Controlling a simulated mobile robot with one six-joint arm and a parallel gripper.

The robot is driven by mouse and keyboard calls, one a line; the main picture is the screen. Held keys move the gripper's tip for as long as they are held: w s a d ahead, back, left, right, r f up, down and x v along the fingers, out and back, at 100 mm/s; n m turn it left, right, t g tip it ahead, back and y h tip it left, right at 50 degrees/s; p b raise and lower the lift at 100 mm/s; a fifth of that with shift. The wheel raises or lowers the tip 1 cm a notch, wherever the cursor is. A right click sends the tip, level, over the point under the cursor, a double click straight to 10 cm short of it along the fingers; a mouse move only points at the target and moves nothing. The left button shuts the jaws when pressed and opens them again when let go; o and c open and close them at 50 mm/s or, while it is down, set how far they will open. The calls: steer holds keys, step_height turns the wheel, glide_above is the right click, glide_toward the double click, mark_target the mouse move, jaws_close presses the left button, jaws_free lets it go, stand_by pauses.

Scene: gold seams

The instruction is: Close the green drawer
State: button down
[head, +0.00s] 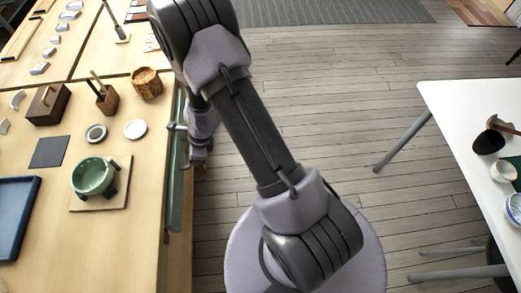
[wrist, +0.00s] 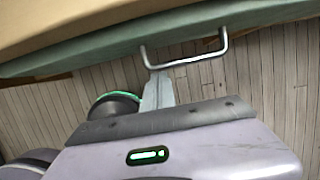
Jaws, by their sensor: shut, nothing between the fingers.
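The green drawer (head: 175,205) shows as a narrow green front along the right edge of the wooden table. In the wrist view the green drawer front (wrist: 100,60) runs across the top, beside the tan tabletop. Its silver bar handle (wrist: 190,62) sticks out from the front. My gripper (wrist: 157,78) is shut and empty, its tip at the left end of the handle. I cannot tell whether it touches. In the head view my arm hides part of the drawer, and how far the drawer stands out is unclear.
The wooden table (head: 140,235) holds a green bowl (head: 93,176) on a board, a blue tray (head: 15,215), a wooden cup (head: 146,83) and small dishes. A white table (head: 450,110) with bowls stands at the right. The plank floor between the tables is mostly clear.

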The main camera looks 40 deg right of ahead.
mark_target(181, 166)
steer(key=shift+w+a+p, duration=0.45)
steer(key=shift+w+a, duration=0.25)
steer(key=shift+a, duration=0.3)
steer(key=shift+w+a+p, duration=0.45)
steer(key=shift+w+a, duration=0.2)
steer(key=shift+a, duration=0.3)
